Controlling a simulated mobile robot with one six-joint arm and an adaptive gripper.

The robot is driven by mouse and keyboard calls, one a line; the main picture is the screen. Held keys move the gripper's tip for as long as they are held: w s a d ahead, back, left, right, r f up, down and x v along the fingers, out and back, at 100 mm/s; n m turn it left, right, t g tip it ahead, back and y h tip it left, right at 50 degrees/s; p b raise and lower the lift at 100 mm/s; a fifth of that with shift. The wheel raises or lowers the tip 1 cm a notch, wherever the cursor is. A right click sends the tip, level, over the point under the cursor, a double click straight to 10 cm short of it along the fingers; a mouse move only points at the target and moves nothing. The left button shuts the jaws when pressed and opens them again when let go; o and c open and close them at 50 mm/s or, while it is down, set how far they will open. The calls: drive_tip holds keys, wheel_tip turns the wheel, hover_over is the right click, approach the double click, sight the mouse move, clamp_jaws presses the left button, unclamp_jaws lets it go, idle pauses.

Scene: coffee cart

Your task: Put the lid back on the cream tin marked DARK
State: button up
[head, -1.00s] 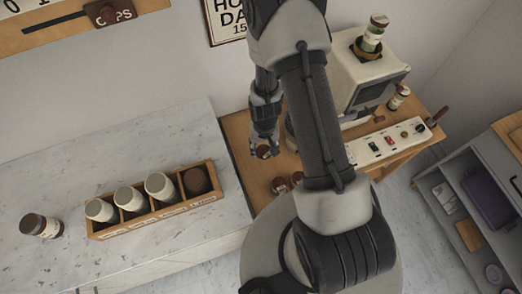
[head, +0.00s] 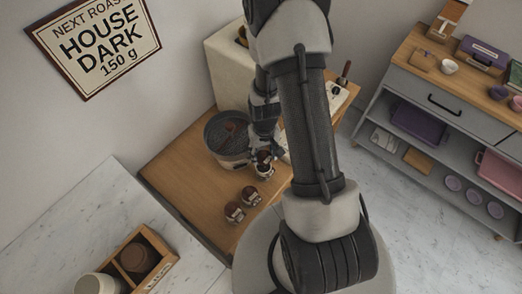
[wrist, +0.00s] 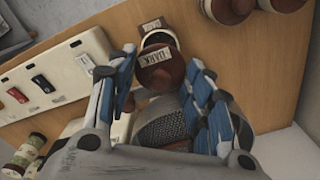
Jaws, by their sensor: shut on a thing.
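My gripper (wrist: 158,85) is shut on a round brown lid (wrist: 160,77) with a pale label reading DARK. Its blue-padded fingers sit on either side of the lid. Just beyond it in the wrist view is an open cream tin (wrist: 147,41) with a dark inside and a pale label. The lid overlaps the tin's near edge in this view; I cannot tell whether they touch. In the head view my gripper (head: 263,153) is directly over the cream tin (head: 265,173), which stands on the wooden table and is partly hidden.
Two brown-lidded tins (head: 234,212) (head: 250,195) stand close by on the wooden table (head: 190,175). A round grey vessel (head: 228,140) is beside my gripper. A white switch panel (wrist: 55,72) lies left in the wrist view. A wooden rack (head: 160,270) stands on the marble counter.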

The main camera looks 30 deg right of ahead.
drive_tip(key=shift+f+b, duration=2.2)
drive_tip(key=shift+f, duration=0.85)
drive_tip(key=shift+f+b, duration=0.15)
drive_tip(key=shift+b, duration=0.25)
drive_tip(key=o, duration=1)
drive_tip(key=shift+o, duration=0.4)
drive_tip(key=o, duration=0.4)
drive_tip(key=shift+o, duration=0.2)
